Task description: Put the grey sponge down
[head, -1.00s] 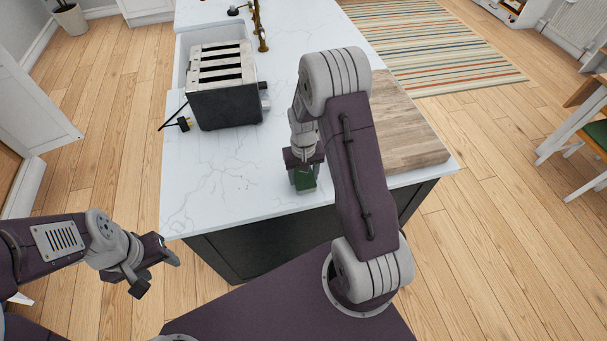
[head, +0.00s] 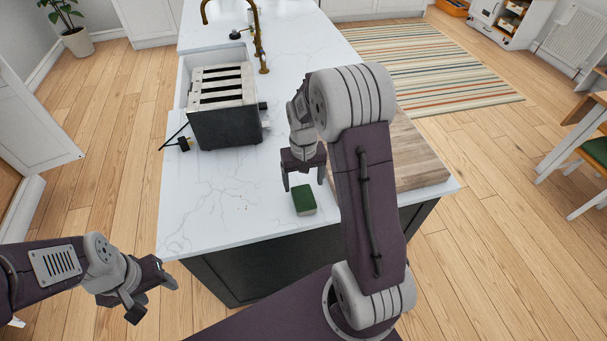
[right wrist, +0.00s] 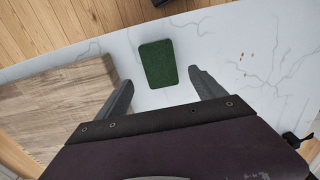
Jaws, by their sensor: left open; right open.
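The sponge (head: 303,200) lies flat on the white marble counter near its front edge. My left gripper (head: 153,289) is open and empty, off the counter at the lower left, over the floor.
A toaster (head: 224,112) with a plug and cable stands on the counter to the left, by the sink and brass tap (head: 258,45). A wooden board (head: 420,160) lies to the right, partly behind my right arm.

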